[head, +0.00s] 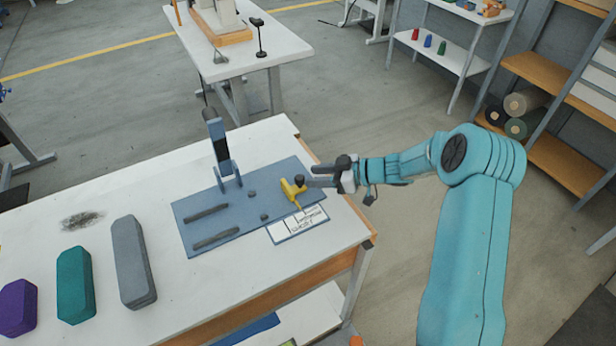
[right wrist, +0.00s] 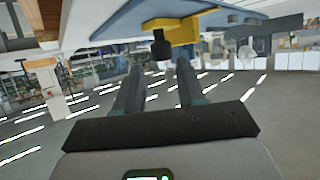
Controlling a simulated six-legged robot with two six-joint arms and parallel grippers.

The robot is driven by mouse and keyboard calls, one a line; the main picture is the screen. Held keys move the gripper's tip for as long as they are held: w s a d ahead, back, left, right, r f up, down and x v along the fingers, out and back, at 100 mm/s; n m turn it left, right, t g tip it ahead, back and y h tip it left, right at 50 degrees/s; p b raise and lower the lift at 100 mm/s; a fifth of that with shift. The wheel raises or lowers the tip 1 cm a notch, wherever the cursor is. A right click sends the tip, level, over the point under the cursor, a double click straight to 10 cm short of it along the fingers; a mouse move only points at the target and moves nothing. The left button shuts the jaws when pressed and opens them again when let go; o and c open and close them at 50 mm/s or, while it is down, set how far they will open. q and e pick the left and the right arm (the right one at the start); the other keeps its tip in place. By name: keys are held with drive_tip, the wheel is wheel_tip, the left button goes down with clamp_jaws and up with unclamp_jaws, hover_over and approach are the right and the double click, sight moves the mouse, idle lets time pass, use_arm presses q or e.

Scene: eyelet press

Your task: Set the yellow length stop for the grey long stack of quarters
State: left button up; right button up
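The yellow length stop (head: 291,191) stands on the blue base plate (head: 232,232) of the press, at its right end, with a dark knob (head: 299,180) on it. My right gripper (head: 322,172) is just right of the knob. In the right wrist view its fingers (right wrist: 160,68) are apart with nothing held, and the knob (right wrist: 160,46) and yellow stop (right wrist: 184,32) show just beyond the tips. Contact with the knob cannot be told. The grey long stack (head: 132,262) lies on the table at the left, away from the press. My left gripper is out of view.
Teal (head: 75,285) and purple (head: 18,308) stacks lie left of the grey one. The press lever (head: 217,140) rises at the plate's back. Dark bars (head: 207,213) lie on the plate. A white printed card (head: 298,225) is at its front right. The table (head: 178,305) is clear between the stacks and plate.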

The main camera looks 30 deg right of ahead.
drive_tip(key=b+v, duration=0.1)
drive_tip(key=v, duration=1.1)
drive_tip(key=shift+s, duration=0.25)
drive_tip(key=shift+d+r, duration=0.1)
drive_tip(key=shift+r, duration=0.05)
